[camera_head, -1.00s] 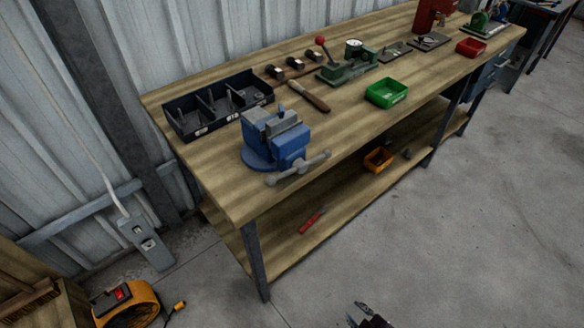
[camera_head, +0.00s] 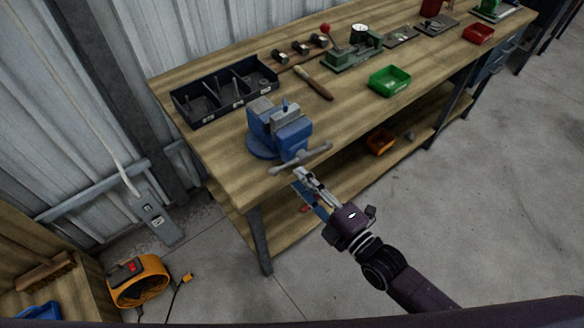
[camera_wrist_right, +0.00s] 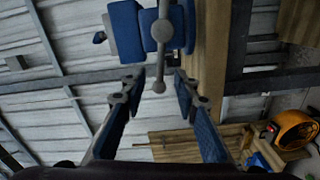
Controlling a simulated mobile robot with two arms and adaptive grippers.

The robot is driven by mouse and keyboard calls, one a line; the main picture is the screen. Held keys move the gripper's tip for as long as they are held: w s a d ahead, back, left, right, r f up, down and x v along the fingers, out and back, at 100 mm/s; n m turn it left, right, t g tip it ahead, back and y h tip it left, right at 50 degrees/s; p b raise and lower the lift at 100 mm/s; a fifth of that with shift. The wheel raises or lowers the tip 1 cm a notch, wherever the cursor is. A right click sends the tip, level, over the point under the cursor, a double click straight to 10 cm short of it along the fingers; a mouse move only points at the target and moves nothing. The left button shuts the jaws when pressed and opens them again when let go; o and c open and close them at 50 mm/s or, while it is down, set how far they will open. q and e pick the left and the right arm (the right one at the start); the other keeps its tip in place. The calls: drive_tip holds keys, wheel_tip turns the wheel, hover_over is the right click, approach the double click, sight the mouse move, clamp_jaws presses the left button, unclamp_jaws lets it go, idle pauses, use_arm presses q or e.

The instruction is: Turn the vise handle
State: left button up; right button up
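A blue vise (camera_head: 283,132) with grey jaws is mounted at the near left corner of the wooden workbench. Its grey vise handle (camera_head: 312,155), a bar with round ends, sticks out over the bench's front edge. My right gripper (camera_head: 301,178) is just below and in front of the handle. In the right wrist view the gripper (camera_wrist_right: 160,86) is open, with blue-padded fingers. The lower end of the handle (camera_wrist_right: 160,70) appears between the fingertips there; contact is not visible. The vise body (camera_wrist_right: 124,28) shows behind it. My left gripper is out of view.
The workbench (camera_head: 225,165) holds a black divided tray (camera_head: 222,100), a wooden-handled tool (camera_head: 313,83), a green bin (camera_head: 389,81) and a green press. An orange bin (camera_head: 380,142) sits on the lower shelf. An orange fan (camera_head: 138,282) stands at lower left. The concrete floor at right is clear.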

sight(288, 168)
drive_tip(key=shift+p+x, duration=0.35)
drive_tip(key=shift+x, duration=1.95)
clamp_jaws()
